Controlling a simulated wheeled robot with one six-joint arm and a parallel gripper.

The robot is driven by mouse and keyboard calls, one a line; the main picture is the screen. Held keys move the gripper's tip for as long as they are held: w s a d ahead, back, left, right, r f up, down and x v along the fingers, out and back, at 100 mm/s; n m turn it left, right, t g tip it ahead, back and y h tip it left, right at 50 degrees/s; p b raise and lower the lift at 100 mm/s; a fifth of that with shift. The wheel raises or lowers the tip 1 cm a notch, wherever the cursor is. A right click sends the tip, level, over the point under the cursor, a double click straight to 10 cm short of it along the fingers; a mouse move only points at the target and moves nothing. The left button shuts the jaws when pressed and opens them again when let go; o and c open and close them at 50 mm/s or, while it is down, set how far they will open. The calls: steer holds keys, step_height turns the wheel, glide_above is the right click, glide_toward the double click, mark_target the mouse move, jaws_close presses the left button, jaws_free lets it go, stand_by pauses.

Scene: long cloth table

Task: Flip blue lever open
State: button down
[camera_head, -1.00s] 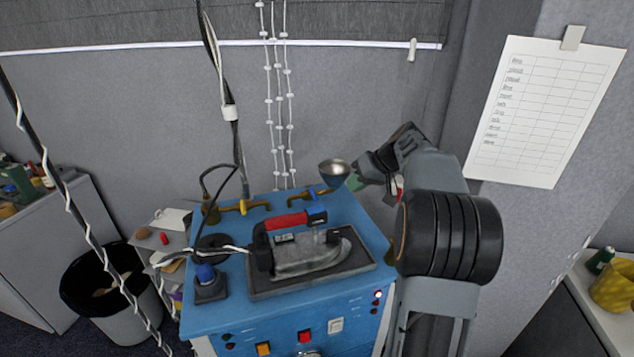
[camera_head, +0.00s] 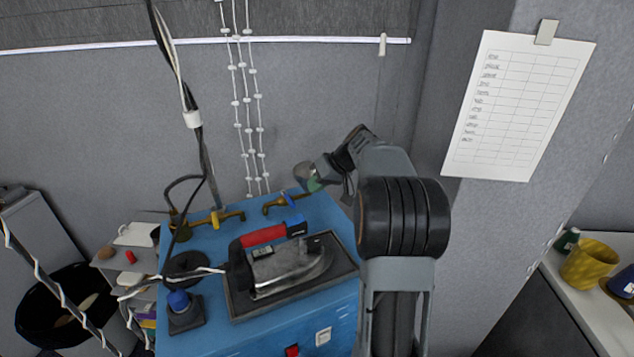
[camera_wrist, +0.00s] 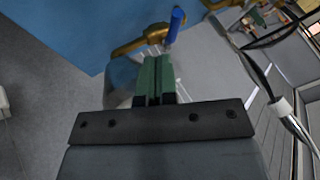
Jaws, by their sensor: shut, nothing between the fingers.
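The blue lever (camera_head: 289,198) sits on a brass valve (camera_head: 273,208) at the back right of the blue machine top. In the wrist view the blue lever (camera_wrist: 175,25) stands out from the brass pipe (camera_wrist: 140,44), just beyond my fingertips. My gripper (camera_head: 314,184) is a little to the right of the lever in the head view, apart from it. In the wrist view the green fingers of my gripper (camera_wrist: 155,76) are together with nothing between them. A metal funnel (camera_head: 303,171) partly shows by the fingers.
An iron with a red handle (camera_head: 263,237) rests on a dark plate in front. Cables (camera_head: 205,160) hang on the left.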

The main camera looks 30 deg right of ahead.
mark_target(288, 198)
steer(key=p+x, duration=0.1)
steer(key=x, duration=0.5)
steer(key=shift+w, duration=0.1)
steer(key=shift+a+f, duration=0.15)
steer(key=shift+f, duration=0.1)
steer(key=shift+a, duration=0.1)
